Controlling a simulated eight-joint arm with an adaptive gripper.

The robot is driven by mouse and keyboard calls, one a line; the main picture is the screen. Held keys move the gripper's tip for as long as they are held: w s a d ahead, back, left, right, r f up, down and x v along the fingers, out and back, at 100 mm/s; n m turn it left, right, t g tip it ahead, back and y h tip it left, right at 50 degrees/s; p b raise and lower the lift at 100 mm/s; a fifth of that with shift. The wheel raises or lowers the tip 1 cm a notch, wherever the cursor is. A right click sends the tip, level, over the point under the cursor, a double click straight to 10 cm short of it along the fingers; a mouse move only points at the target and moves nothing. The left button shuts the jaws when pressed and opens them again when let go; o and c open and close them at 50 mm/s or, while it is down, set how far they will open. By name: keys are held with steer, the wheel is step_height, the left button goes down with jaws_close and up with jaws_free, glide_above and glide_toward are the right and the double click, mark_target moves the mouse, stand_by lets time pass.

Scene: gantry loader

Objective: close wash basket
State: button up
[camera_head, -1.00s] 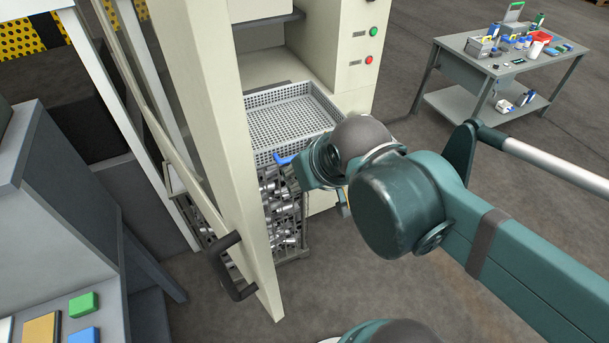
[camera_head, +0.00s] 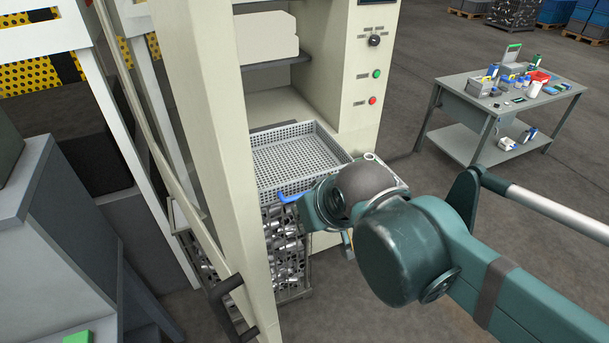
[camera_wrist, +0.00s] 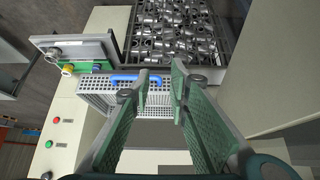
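The wash basket (camera_head: 330,143) is a light grey perforated tray with a blue handle (camera_head: 288,198) on its front. In the head view it sits pulled partly out of the cream machine and looks empty. Its perforated wall (camera_wrist: 100,92) and blue handle (camera_wrist: 126,79) also show in the wrist view. My gripper (camera_wrist: 161,84) has its two green fingers apart, with a gap between the tips. In the head view my wrist hides the fingers and part of the basket front.
A crate of metal parts (camera_head: 291,262) stands below the basket. The open cream door (camera_head: 217,150) with a dark handle (camera_head: 222,296) stands left of the basket. The machine's button panel (camera_head: 372,75) is at right. A work table (camera_head: 460,77) stands farther right, with open floor between.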

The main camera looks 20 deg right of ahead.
steer(key=shift+w+r, duration=0.1)
steer(key=shift+w, duration=0.35)
jaws_close()
steer(key=w+d+f+m+t+p, duration=0.1)
steer(key=w+d+m, duration=0.4)
steer(key=w, duration=0.6)
steer(key=w+d+f+m+t+p, duration=0.1)
steer(key=w+d+m, duration=0.4)
steer(key=w, duration=0.6)
steer(key=w+d+f+m+t+p, duration=0.2)
steer(key=w+d+m, duration=0.4)
steer(key=w, duration=0.5)
steer(key=shift+w+f+m+t, duration=0.1)
steer(key=shift+f+m+t, duration=0.2)
steer(key=shift+f+m, duration=0.45)
steer(key=shift+w+d+f+m, duration=0.25)
steer(key=shift+w+d+f, duration=0.1)
steer(key=shift+d, duration=0.1)
